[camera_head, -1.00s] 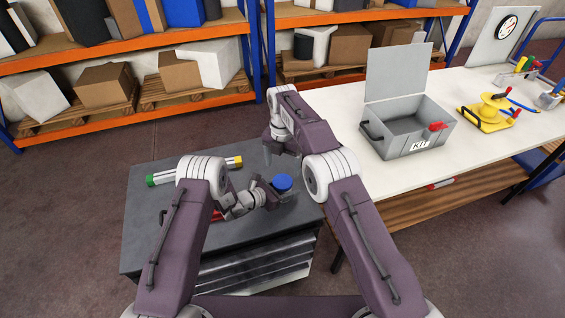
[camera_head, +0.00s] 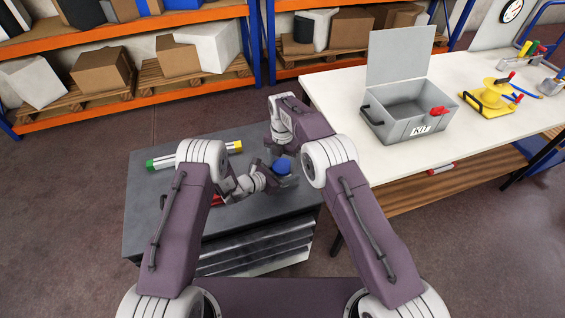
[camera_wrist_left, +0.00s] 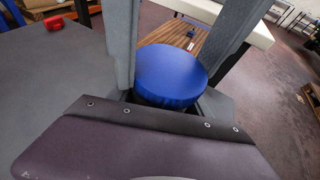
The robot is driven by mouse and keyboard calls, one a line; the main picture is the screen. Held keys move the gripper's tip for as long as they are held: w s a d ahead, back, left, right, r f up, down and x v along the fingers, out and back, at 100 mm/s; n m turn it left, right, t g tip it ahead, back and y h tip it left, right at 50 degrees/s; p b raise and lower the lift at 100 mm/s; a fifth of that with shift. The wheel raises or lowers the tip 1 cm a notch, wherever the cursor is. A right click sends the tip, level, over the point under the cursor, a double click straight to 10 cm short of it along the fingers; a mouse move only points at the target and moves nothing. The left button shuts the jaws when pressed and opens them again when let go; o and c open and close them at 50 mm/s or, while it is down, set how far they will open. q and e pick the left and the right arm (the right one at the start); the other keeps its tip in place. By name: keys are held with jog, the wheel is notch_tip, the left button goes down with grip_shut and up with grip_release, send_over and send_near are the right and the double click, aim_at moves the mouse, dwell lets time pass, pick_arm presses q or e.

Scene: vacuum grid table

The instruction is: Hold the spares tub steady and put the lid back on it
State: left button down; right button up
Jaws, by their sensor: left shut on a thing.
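The spares tub (camera_head: 288,181) stands on the dark cart near its right edge, a small greyish body partly hidden by my arms. A round blue lid (camera_head: 283,166) is at its top; it also shows in the left wrist view (camera_wrist_left: 171,76) between my two grey fingers. I cannot tell whether it is fully seated. My left gripper (camera_head: 268,179) reaches in from the left and is shut on the tub. My right gripper (camera_head: 274,152) points down just behind the lid, its fingers small and dark; whether they are open or touch it is unclear.
A tube with green and yellow ends (camera_head: 165,162) lies on the cart (camera_head: 140,215) behind my left arm. A red item (camera_head: 217,199) is partly hidden beside that arm. The white bench (camera_head: 345,105) at right bears an open grey kit box (camera_head: 395,128).

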jog(key=c, duration=0.4)
jog(key=m, duration=0.6)
jog(key=shift+m, duration=0.4)
jog(key=m, duration=0.6)
jog(key=o, duration=1.6)
jog(key=shift+c, duration=0.2)
jog(key=shift+r, duration=2.3)
